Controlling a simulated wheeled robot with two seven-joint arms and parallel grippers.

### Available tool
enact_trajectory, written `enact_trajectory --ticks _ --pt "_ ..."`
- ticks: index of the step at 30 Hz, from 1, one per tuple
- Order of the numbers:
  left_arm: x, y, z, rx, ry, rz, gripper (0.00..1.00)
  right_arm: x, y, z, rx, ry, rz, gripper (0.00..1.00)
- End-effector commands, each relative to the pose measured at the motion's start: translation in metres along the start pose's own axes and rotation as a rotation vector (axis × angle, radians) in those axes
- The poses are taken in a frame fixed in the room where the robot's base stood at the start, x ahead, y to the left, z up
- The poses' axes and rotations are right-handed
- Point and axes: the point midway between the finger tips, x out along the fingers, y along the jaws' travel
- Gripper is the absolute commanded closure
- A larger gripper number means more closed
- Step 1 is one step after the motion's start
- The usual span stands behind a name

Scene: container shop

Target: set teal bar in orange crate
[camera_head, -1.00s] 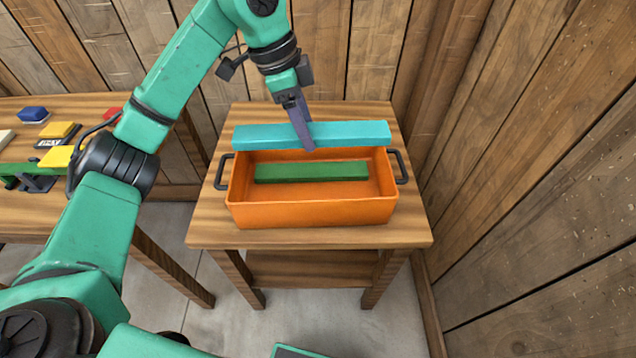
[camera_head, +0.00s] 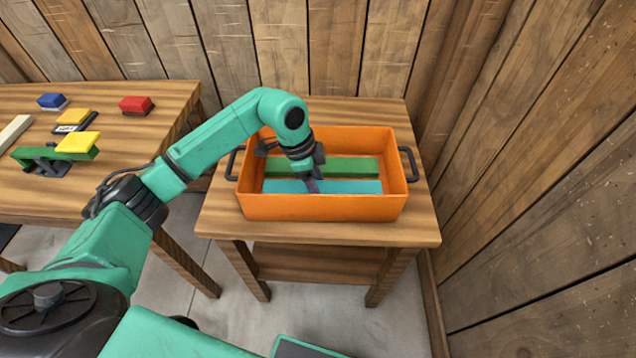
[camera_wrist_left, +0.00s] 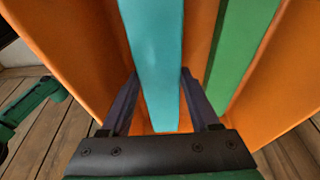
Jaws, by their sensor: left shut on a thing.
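The orange crate (camera_head: 322,208) stands on a small wooden table, with dark handles at both ends. The teal bar (camera_head: 352,187) is inside the crate, along its near wall. My left gripper (camera_head: 312,186) reaches down into the crate and is shut on the teal bar. In the left wrist view the teal bar (camera_wrist_left: 155,60) runs between the two fingers (camera_wrist_left: 160,95). A green bar (camera_head: 350,168) lies in the crate beside it, on the far side. I cannot tell whether the teal bar touches the crate floor. My right gripper is not in view.
A longer wooden table (camera_head: 150,135) at the left holds a red block (camera_head: 136,105), a blue block (camera_head: 51,101), yellow blocks (camera_head: 77,142) and a green beam on a dark stand. Wooden walls close in behind and at the right.

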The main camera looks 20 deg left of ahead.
Motion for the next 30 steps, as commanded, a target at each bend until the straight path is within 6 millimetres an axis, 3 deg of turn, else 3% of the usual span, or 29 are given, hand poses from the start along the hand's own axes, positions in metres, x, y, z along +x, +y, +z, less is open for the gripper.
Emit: enact_trajectory --ticks 19,20,21,22,30 --pt "0.01 -0.001 0.002 0.001 0.002 -0.001 1.0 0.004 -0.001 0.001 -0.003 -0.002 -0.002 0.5" --pt "0.01 0.0 0.003 0.001 0.001 -0.001 0.31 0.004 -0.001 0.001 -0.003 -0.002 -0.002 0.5" --pt "0.01 0.0 0.003 0.001 0.001 -0.001 0.15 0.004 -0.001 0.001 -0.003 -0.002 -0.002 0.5" --pt "0.01 0.0 0.003 0.001 0.001 -0.001 0.08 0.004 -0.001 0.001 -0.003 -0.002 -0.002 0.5" --pt "0.01 0.0 0.002 0.001 0.001 -0.001 0.08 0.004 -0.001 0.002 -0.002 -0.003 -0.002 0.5"
